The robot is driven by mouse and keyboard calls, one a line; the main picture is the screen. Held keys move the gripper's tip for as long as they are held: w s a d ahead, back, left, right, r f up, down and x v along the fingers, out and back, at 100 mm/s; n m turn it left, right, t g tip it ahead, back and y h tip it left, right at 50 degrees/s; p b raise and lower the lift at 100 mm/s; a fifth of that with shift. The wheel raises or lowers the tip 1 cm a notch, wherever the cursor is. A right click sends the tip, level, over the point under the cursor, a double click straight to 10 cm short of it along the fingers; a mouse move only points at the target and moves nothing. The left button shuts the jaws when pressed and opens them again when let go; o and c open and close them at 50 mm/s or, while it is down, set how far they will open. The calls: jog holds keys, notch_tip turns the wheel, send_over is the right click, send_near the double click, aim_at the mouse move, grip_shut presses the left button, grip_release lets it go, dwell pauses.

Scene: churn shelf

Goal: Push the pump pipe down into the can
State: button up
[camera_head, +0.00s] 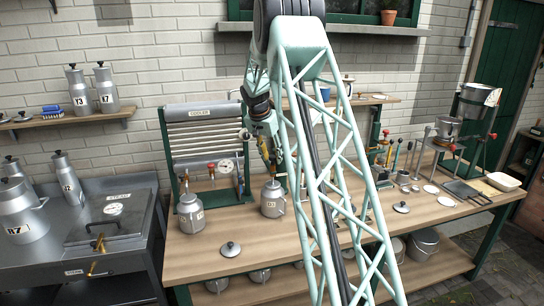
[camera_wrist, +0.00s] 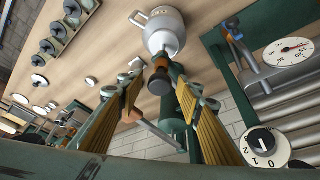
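The grey metal can (camera_head: 273,202) stands on the wooden bench in front of the cooler frame. It also shows at the top of the wrist view (camera_wrist: 164,18), which is turned over. A green pump pipe with an orange collar (camera_wrist: 161,63) points at the can's mouth; I cannot tell how far it reaches inside. My gripper (camera_wrist: 160,88) has its two yellow-padded fingers apart, one on either side of the pipe in that view. I see no clear contact with it. In the head view my gripper (camera_head: 272,160) is above the can, partly hidden by my arm.
A second can (camera_head: 190,213) stands to the left, with a loose lid (camera_head: 230,249) in front. Another lid (camera_head: 401,207) lies to the right. The cooler (camera_head: 203,145) rises close behind. Tools and a funnel stand (camera_head: 474,102) crowd the bench's right end. The front left bench is mostly clear.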

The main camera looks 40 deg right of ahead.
jog(key=shift+r, duration=0.25)
jog(key=v, duration=1.2)
dwell(0.6)
